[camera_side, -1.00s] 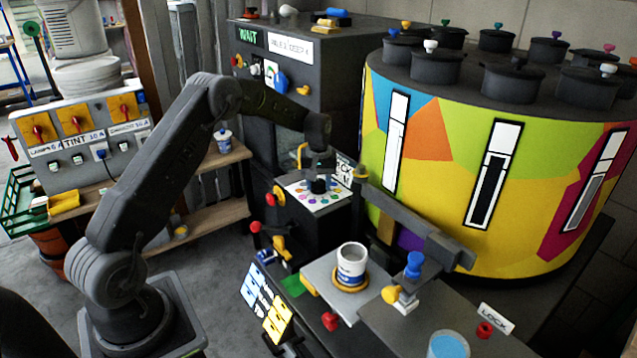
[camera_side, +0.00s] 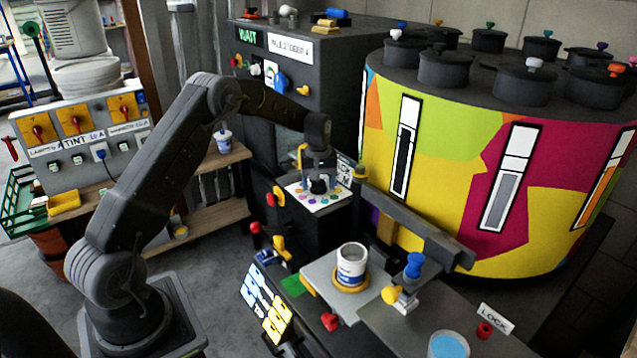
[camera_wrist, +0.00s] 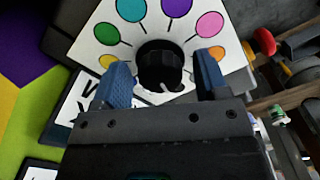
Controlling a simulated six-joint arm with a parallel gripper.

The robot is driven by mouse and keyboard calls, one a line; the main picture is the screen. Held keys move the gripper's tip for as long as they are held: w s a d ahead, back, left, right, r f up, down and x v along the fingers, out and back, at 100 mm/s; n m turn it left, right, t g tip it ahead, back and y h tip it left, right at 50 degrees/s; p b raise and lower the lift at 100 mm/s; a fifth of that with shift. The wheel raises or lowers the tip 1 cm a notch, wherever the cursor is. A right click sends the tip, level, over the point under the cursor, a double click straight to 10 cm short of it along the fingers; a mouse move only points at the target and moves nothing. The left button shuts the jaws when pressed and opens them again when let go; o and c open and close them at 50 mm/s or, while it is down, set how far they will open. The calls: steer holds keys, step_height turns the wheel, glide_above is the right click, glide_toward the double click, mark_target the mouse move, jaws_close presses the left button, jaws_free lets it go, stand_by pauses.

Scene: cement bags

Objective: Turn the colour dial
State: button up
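The colour dial is a black round knob (camera_wrist: 160,66) on a white plate (camera_wrist: 85,48) with coloured dots around it, among them teal, purple, pink, green, orange and yellow. A small pale mark shows on the knob's lower edge; I cannot tell which dot it stands for. My gripper (camera_wrist: 163,78) is open, with one blue fingertip on each side of the knob and white gaps between. In the side view my gripper (camera_side: 319,168) points down over the dial plate (camera_side: 322,201), and the knob (camera_side: 318,186) shows just beneath it.
A large multicoloured drum (camera_side: 470,150) with black pots on top stands to the right. A grey bar (camera_side: 415,220) runs beside the dial box. A white can (camera_side: 351,264) stands on a grey plate in front.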

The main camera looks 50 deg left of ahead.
step_height(320, 180, up, 14)
stand_by(0.7)
